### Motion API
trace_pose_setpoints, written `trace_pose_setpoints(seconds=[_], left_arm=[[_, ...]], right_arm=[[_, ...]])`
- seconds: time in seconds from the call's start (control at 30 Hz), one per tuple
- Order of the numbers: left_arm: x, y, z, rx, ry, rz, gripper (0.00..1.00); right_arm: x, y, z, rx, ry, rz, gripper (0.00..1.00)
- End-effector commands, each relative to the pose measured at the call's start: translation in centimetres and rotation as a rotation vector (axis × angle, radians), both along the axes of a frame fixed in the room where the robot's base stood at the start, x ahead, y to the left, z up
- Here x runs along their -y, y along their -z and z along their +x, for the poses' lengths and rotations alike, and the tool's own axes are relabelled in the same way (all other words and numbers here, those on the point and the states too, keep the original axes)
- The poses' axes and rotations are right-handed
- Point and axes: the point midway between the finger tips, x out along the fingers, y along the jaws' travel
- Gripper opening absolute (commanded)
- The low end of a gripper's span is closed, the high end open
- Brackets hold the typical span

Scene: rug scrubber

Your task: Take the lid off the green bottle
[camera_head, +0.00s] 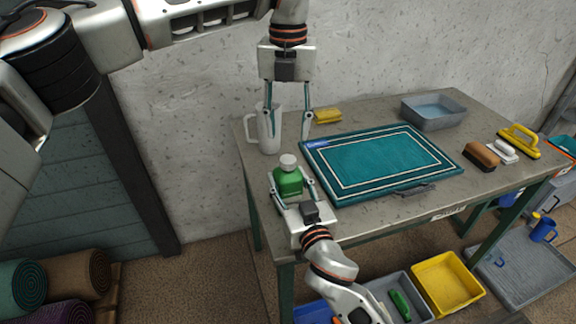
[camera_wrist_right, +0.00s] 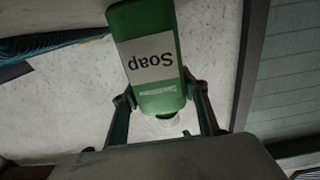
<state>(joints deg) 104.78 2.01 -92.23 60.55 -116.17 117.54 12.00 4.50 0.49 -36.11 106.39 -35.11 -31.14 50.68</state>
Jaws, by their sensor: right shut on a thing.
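The green bottle (camera_head: 288,181) with its white lid (camera_head: 288,161) stands upright at the table's near left corner, lid on. My right gripper (camera_head: 291,184) is shut on the bottle's body from the front, one finger on each side. In the right wrist view the bottle (camera_wrist_right: 155,55) appears upside down with a "Soap" label, and the lid (camera_wrist_right: 168,125) is partly hidden. My left gripper (camera_head: 289,136) is open and empty, pointing down above and behind the lid, apart from it. Its left finger overlaps the pitcher in the picture.
A pale pitcher (camera_head: 263,128) stands behind the bottle, close to my left gripper. A teal rug (camera_head: 385,161) lies right of the bottle. A yellow sponge (camera_head: 327,115), a grey basin (camera_head: 433,110) and brushes (camera_head: 482,156) are farther off. The wall is close behind the table.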

Motion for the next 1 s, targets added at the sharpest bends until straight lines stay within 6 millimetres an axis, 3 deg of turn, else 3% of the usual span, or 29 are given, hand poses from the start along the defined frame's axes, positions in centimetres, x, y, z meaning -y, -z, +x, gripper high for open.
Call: trace_pose_setpoints(seconds=[0.17,1.0], left_arm=[[0.01,0.01,0.0,0.0,0.219,0.0,0.39],[-0.01,0.02,0.02,0.0,1.751,0.0,0.39]], right_arm=[[0.0,-0.01,0.0,0.0,0.0,0.0,0.0],[-0.01,-0.01,0.0,0.0,0.0,0.0,0.0]])
